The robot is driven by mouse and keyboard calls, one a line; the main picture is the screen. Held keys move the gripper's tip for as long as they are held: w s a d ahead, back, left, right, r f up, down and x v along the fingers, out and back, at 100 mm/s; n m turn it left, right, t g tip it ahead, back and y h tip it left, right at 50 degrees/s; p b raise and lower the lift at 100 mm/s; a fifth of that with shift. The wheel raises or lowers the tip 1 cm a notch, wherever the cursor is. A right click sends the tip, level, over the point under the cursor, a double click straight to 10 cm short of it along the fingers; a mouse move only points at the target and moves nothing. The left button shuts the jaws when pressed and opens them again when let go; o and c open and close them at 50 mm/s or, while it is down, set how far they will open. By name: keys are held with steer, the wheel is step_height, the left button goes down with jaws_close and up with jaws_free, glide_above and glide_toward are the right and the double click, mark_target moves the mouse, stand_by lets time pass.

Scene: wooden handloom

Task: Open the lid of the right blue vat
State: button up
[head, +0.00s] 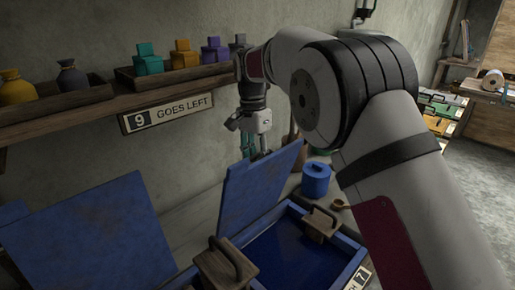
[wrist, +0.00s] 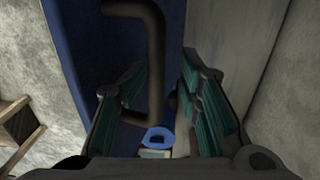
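The right blue vat (head: 351,249) stands open at the bottom centre of the head view, with dark blue liquid or a dark blue floor inside. Its blue lid (head: 252,192) stands raised and steeply tilted along the vat's left side. My gripper (head: 262,152) is at the lid's upper edge, its fingertips partly hidden there. In the wrist view, the lid (wrist: 77,55) carries a dark bar handle (wrist: 154,62). My gripper (wrist: 165,95) has its teal-padded fingers apart, with the handle near the left finger; contact is unclear.
Another blue panel (head: 85,240) stands tilted at left. Wooden blocks with dark handles (head: 226,266) (head: 320,223) sit at the vat's rim. A small blue pot (head: 316,180) stands behind.

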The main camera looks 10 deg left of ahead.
steer(key=shift+d+r, duration=0.2)
steer(key=shift+r, duration=0.65)
step_height(320, 180, up, 11)
steer(key=shift+w+a+r, duration=0.15)
steer(key=shift+w+a, duration=0.05)
steer(key=shift+a, duration=0.15)
